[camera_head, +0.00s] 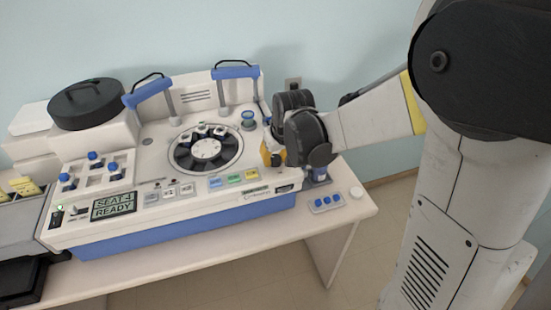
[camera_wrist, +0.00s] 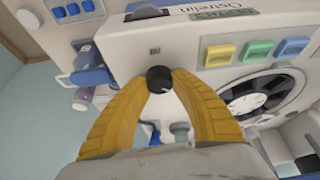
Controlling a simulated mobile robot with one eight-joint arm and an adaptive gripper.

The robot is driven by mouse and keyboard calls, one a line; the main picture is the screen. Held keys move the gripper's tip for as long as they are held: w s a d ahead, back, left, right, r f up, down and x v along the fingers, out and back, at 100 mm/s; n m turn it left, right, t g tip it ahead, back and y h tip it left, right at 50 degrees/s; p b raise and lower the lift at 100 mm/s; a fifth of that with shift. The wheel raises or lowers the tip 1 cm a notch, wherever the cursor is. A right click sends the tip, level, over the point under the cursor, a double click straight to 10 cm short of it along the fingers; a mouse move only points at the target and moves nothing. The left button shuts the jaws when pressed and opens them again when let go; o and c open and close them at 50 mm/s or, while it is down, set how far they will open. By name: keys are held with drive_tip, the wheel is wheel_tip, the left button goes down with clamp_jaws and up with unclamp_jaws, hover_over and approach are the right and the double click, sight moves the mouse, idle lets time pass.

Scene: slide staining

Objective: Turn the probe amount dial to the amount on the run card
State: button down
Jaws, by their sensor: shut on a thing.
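The dial is a small round black knob (camera_wrist: 158,79) with a light pointer mark on the white face of the staining machine (camera_head: 190,197). In the wrist view, my gripper (camera_wrist: 160,76) has its two yellow fingertips on either side of the knob, shut on it. In the head view, my gripper (camera_head: 272,154) is at the right end of the machine. The fingers and wrist hide most of the knob there. I cannot read an amount at the dial, and I cannot make out a run card.
Blue, green and yellow buttons (camera_head: 234,179) lie left of my gripper. A round dark carousel (camera_head: 207,150) sits behind them. A small tray with blue caps (camera_head: 327,204) stands on the table at the right.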

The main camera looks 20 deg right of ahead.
drive_tip(key=m+h+b, duration=0.1)
drive_tip(key=m+h, duration=0.1)
drive_tip(key=m, duration=0.3)
drive_tip(key=shift+m+g+h+b, duration=0.15)
drive_tip(key=shift+m+g+h, duration=0.2)
drive_tip(key=shift+m, duration=0.8)
drive_tip(key=shift+m+g+h+b, duration=0.2)
drive_tip(key=shift+m+h, duration=0.25)
drive_tip(key=shift+m, duration=0.7)
drive_tip(key=c, duration=1.1)
unclamp_jaws()
drive_tip(key=shift+o, duration=0.2)
drive_tip(key=v, duration=1.2)
